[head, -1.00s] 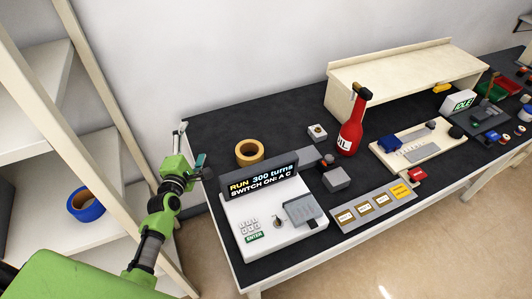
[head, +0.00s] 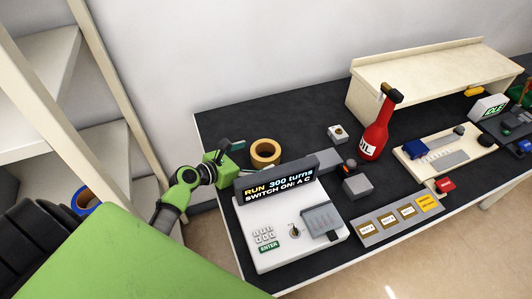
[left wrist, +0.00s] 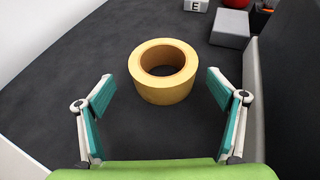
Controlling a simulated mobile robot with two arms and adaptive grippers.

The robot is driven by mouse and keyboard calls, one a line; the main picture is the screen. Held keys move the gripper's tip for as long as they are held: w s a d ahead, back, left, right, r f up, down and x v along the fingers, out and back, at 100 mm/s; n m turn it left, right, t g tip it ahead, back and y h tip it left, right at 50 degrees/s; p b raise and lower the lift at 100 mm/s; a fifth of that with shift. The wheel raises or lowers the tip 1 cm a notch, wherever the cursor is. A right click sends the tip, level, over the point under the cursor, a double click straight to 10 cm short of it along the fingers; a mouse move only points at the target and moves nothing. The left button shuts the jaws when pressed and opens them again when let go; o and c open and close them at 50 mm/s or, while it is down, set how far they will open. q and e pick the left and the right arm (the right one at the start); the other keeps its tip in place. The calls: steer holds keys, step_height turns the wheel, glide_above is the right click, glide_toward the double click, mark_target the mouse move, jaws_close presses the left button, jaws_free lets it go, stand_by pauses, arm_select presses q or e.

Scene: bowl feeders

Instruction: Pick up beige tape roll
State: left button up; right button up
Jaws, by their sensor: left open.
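The beige tape roll (head: 265,153) lies flat on the dark table top, behind the white machine with the display. In the left wrist view the roll (left wrist: 163,88) stands ahead of my left gripper (left wrist: 161,110), roughly centred between the two teal-padded fingers and a little beyond their tips. My left gripper (head: 232,146) is open and empty, just left of the roll in the head view. The roll does not appear to touch either finger. My right gripper is not in view.
A white machine (head: 290,235) with a raised display (head: 277,184) stands just in front of the roll. A red oil bottle (head: 376,135) and a small white block (head: 337,134) are to the right. The table behind the roll is clear.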

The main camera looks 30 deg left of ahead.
mark_target(272, 150)
arm_select(q)
steer(key=x, duration=0.4)
steer(key=shift+w+d+r, duration=0.2)
steer(key=shift+w+d, duration=0.15)
steer(key=shift+d, duration=0.1)
steer(key=shift+s, duration=0.1)
steer(key=c, duration=1.3)
steer(key=shift+c, duration=0.2)
steer(key=shift+r, duration=0.2)
